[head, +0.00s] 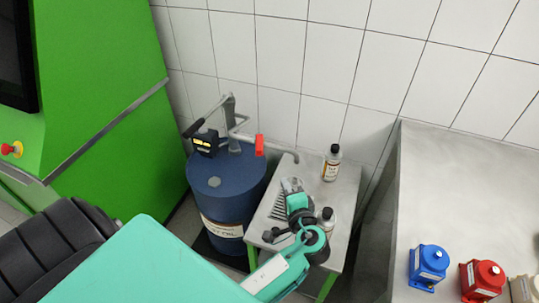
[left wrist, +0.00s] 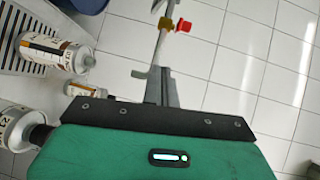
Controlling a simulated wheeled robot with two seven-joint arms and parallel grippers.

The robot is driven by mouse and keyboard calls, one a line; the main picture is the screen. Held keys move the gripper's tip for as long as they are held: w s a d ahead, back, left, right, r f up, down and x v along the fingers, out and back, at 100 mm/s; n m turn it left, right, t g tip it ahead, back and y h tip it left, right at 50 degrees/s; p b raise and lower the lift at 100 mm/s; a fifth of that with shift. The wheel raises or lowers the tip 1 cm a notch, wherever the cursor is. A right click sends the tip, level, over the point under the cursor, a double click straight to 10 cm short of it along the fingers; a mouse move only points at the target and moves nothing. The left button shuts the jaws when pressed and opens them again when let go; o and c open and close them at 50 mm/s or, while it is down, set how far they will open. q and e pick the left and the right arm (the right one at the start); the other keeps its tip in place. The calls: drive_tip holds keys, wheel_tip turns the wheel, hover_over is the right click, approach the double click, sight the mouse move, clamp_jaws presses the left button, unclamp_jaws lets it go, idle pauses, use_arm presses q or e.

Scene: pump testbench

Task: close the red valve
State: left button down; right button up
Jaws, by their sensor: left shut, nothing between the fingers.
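The red valve (head: 259,145) is a small red handle on the grey outlet pipe of a hand pump, above the blue drum (head: 226,200). In the left wrist view the red valve (left wrist: 184,25) shows small at the top, beside a yellow part on the pipe (left wrist: 160,42). My left gripper (head: 291,184) is over the small steel table, below and to the right of the valve and apart from it. In the left wrist view its grey fingers (left wrist: 162,85) are shut and empty, pointing up the picture. My right gripper is in neither view.
The small steel table (head: 343,190) has a grille and bottles, including a dark-capped bottle (head: 331,163) at its back. A green machine (head: 100,80) stands left. A wide steel bench (head: 440,180) at right carries blue and red containers. A tiled wall is behind.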

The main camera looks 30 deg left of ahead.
use_arm(q)
wheel_tip(320, 180, up, 2)
drive_tip(key=w+d+t, duration=0.1)
drive_tip(key=w, duration=0.1)
drive_tip(key=m+p, duration=0.1)
drive_tip(key=p, duration=0.5)
approach(259, 143)
drive_tip(key=w+a, duration=0.1)
drive_tip(key=w, duration=0.2)
drive_tip(key=shift+w+a+r+y, duration=0.1)
drive_tip(key=shift+w+y, duration=0.05)
drive_tip(key=shift+y, duration=0.25)
